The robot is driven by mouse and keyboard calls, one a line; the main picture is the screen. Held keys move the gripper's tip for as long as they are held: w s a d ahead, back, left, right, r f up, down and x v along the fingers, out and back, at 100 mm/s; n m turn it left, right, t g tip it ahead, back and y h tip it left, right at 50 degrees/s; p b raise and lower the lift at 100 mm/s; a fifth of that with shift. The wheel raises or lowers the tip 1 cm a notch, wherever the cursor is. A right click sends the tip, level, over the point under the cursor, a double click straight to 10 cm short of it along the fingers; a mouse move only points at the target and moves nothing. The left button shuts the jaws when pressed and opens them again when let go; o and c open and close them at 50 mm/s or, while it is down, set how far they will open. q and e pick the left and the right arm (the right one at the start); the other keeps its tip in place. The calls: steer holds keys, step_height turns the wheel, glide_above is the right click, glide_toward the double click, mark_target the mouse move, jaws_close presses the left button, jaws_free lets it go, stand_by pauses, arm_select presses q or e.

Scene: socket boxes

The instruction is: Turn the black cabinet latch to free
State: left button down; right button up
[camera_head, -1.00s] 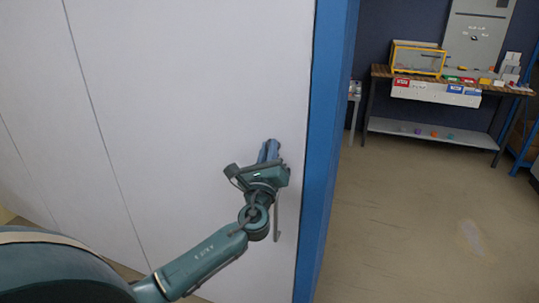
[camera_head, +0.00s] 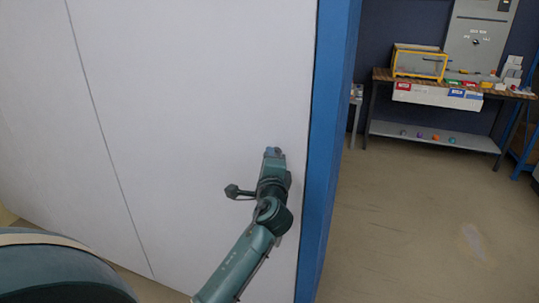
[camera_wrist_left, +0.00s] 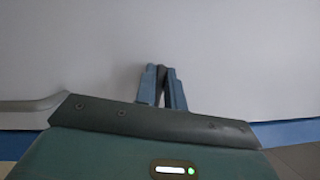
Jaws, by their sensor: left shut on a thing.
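The white cabinet door (camera_head: 200,90) fills the left and middle of the head view, beside a blue frame post. My left gripper (camera_head: 273,153) is at the door near that post, and its arm comes up from below. In the left wrist view its blue fingers (camera_wrist_left: 161,72) are close together at the door. A narrow dark piece, apparently the black latch (camera_wrist_left: 161,84), shows between them. Most of the latch is hidden by the fingers, so its exact angle cannot be told. My right gripper is not in view.
The blue post (camera_head: 327,150) stands close to the right of my left arm.

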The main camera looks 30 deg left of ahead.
arm_select(q)
steer(key=shift+n+g+p, duration=0.3)
steer(key=shift+n+p, duration=0.15)
steer(key=shift+n, duration=0.65)
steer(key=c, duration=1.5)
jaws_free()
steer(key=shift+f, duration=0.1)
